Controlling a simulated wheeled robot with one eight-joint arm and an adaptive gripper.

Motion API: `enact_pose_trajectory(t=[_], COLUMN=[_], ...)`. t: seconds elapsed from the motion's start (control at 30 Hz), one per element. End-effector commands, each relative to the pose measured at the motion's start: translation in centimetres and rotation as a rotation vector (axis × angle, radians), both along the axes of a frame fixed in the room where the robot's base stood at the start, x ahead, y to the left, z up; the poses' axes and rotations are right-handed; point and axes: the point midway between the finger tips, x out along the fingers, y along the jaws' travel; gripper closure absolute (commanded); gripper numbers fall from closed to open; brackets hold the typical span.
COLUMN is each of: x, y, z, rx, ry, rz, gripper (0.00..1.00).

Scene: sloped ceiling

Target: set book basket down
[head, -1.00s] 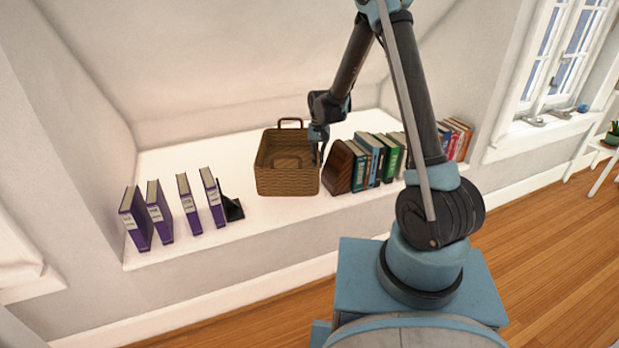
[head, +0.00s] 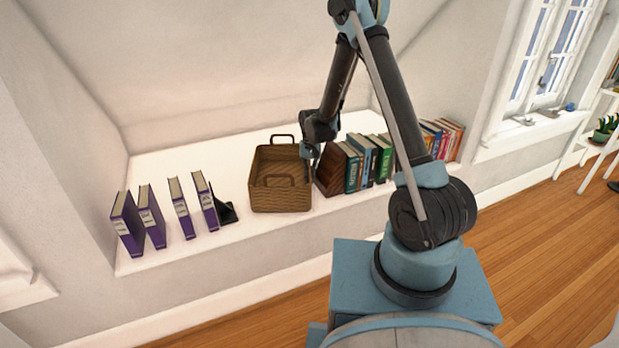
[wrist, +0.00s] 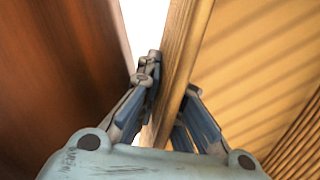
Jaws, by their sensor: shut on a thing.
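The brown wicker book basket (head: 280,197) is upright at the white ledge in the head view, with two raised handles; I cannot tell whether its base touches the ledge. My gripper (head: 311,158) is at the basket's right side, beside the dark wooden bookend. In the wrist view my gripper (wrist: 168,112) is shut on the basket's wall (wrist: 180,70), one finger on each side of it. The basket's interior shows to the right and looks empty.
A dark wooden bookend (head: 329,170) and a row of books (head: 367,160) stand close to the basket's right. Several purple books (head: 150,215) and a black bookend (head: 226,213) stand to the left. White ledge (head: 238,170) is free left of and behind the basket.

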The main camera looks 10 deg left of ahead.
Motion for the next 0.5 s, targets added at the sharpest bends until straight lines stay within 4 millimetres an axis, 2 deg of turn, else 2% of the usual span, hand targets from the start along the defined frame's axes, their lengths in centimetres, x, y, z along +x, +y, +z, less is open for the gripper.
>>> enact_pose_trajectory(t=[0.1, 0.13, 0.17, 0.5], x=[0.01, 0.00, 0.00, 0.00], y=[0.01, -0.01, -0.01, -0.02], z=[-0.19, -0.17, -0.16, -0.07], rx=[0.000, 0.000, 0.000, 0.000], ry=[0.000, 0.000, 0.000, 0.000], rz=[0.000, 0.000, 0.000, 0.000], gripper=[1.00, 0.87, 0.85, 0.85])
